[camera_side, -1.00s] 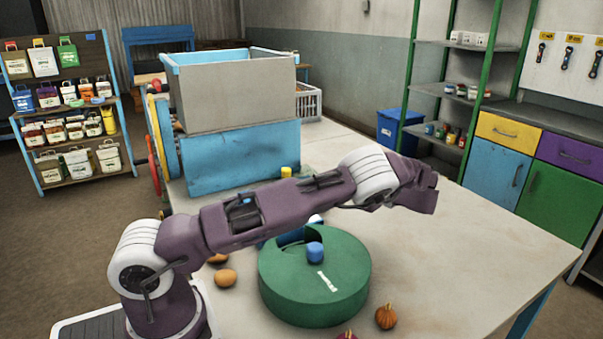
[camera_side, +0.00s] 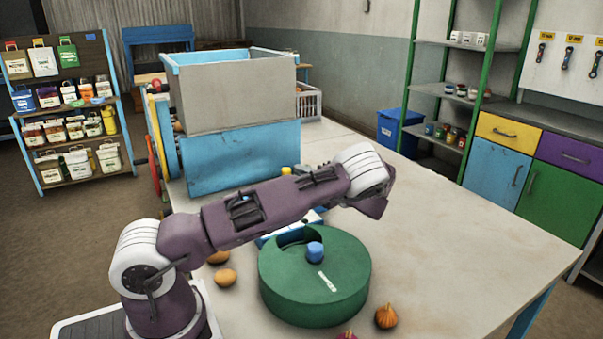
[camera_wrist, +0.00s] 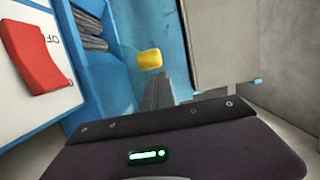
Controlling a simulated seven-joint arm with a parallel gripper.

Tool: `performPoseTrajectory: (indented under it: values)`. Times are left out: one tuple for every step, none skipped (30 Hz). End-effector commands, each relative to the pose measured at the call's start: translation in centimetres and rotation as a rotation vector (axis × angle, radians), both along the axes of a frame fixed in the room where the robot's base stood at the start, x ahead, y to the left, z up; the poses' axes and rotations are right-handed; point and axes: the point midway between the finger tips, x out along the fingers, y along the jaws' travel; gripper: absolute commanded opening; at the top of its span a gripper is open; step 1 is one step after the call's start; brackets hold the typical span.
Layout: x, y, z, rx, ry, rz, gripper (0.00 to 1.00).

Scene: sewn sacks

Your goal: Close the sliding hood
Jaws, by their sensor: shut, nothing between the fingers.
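I cannot tell for sure which part is the sliding hood. A blue machine (camera_side: 240,157) stands at the back of the table and carries a large grey box (camera_side: 235,98) with a light blue rim. A small yellow piece (camera_side: 286,171) shows near its lower front, just above my forearm. In the wrist view a yellow piece (camera_wrist: 150,60) sits by a blue panel (camera_wrist: 100,62), right beyond my gripper (camera_wrist: 156,80). My gripper is shut and empty; whether it touches the yellow piece is unclear. In the side view my wrist hides the fingers.
A green round drum (camera_side: 315,285) with a blue knob (camera_side: 315,249) and a top opening stands in front. Brown eggs (camera_side: 225,277) and an onion-like bulb (camera_side: 386,316) lie beside it. The wrist view shows a red lever (camera_wrist: 38,55) on a white panel. The table's right side is clear.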

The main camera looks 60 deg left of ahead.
Motion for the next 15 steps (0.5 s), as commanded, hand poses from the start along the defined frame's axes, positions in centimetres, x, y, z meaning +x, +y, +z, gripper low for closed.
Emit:
performPoseTrajectory:
  values:
    - [-0.2,0.0,0.0,0.000,0.000,0.000,0.00]
    - [-0.2,0.0,0.0,0.000,-0.001,0.000,0.00]
    - [-0.3,0.0,0.0,0.000,-0.001,0.000,0.00]
    - [-0.3,0.0,0.0,0.000,-0.001,0.000,0.00]
    - [-0.3,0.0,0.0,0.000,-0.001,0.000,0.00]
    - [-0.3,0.0,0.0,0.000,-0.001,0.000,0.00]
    - [-0.3,0.0,0.0,0.000,-0.001,0.000,0.00]
    - [-0.3,0.0,0.0,0.000,-0.001,0.000,0.00]
    - [-0.3,0.0,0.0,0.000,-0.001,0.000,0.00]
    - [-0.3,0.0,0.0,0.000,-0.001,0.000,0.00]
    - [-0.4,0.0,0.0,0.000,0.000,0.000,0.00]
    - [-0.6,0.0,0.0,0.001,0.001,0.001,0.00]
    - [-1.0,0.0,0.0,0.001,0.003,0.001,0.00]
    - [-1.4,0.0,0.0,0.001,0.004,0.000,0.00]
    - [-2.3,0.0,0.0,0.003,0.006,0.000,0.00]
